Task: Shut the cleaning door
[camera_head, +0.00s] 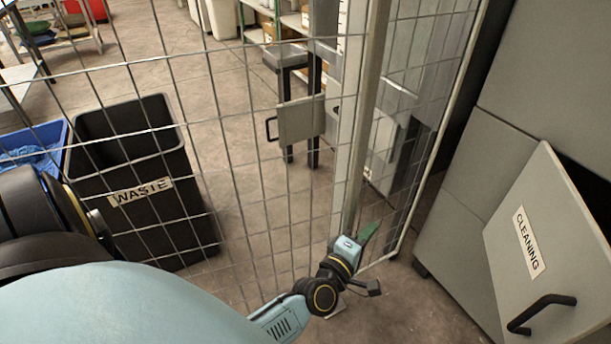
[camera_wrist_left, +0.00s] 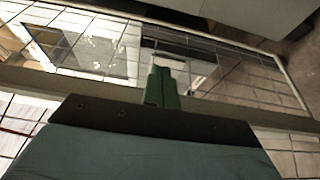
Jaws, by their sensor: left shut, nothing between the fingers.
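The cleaning door (camera_head: 530,255) is a grey panel at the right of the head view, with a white CLEANING label (camera_head: 528,243) and a black bar handle (camera_head: 541,314). It stands tilted out from the grey cabinet, with a dark gap along its upper right edge. My left gripper (camera_head: 368,233) has green fingers and is shut and empty. It is left of the door and apart from it, near the foot of the mesh fence post. In the left wrist view the green fingers (camera_wrist_left: 161,86) are together in front of mesh panels. My right gripper is not in view.
A wire mesh fence (camera_head: 240,130) with a metal post (camera_head: 360,110) crosses the head view close to my left arm. A black WASTE bin (camera_head: 150,225) and a blue bin (camera_head: 62,135) stand at the left. Bare floor (camera_head: 400,310) lies between my gripper and the cabinet (camera_head: 455,225).

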